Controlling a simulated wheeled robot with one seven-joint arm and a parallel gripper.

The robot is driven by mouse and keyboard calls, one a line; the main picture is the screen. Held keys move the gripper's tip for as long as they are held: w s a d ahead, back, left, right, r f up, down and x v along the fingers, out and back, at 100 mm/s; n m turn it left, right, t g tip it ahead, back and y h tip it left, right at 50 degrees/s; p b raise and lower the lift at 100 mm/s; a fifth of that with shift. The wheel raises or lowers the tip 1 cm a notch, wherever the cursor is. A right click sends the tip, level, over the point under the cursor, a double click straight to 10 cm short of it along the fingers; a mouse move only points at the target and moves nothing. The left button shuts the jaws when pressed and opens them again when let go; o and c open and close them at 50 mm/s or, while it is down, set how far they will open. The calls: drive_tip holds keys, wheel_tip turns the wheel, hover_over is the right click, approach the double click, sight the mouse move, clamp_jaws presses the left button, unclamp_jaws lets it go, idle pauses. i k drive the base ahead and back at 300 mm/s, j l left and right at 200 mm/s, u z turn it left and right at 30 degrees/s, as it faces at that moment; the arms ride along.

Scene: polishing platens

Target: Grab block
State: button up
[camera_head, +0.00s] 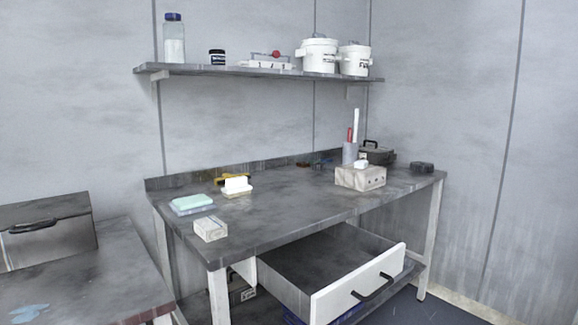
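I cannot tell for sure which thing is the block. A small pale block (211,230) lies near the front left corner of the dark workbench (285,215). A larger beige block with dark holes in its front (360,179) sits toward the right of the bench, with a small white piece (361,164) on top. A small dark block-like thing (422,168) lies at the back right corner. My gripper is not in view.
A drawer (358,284) stands open under the bench. A mint-green pad (192,203) and a white piece on a tray (237,187) lie at the left. A grey holder (350,153) and a lidded pot (377,154) stand behind. The bench middle is clear.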

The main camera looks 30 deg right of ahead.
sight(362, 164)
drive_tip(key=l+u, duration=0.25)
drive_tip(key=u, duration=0.2)
drive_tip(key=l+u, duration=0.25)
drive_tip(key=u, duration=0.15)
drive_tip(key=l+u, duration=0.25)
drive_tip(key=u, duration=0.2)
drive_tip(key=l+u, duration=0.2)
drive_tip(key=u, duration=0.25)
drive_tip(key=k+l+u, duration=0.2)
drive_tip(key=u, duration=0.2)
drive_tip(key=k+l+u, duration=0.1)
drive_tip(key=u, duration=0.3)
drive_tip(key=k+l+u, duration=0.2)
drive_tip(key=u, duration=0.2)
drive_tip(key=k+l+u, duration=0.15)
drive_tip(key=u, duration=0.3)
drive_tip(key=k+l+u, duration=0.1)
drive_tip(key=u, duration=0.3)
drive_tip(key=k+l+u, duration=0.15)
drive_tip(key=k, duration=0.75)
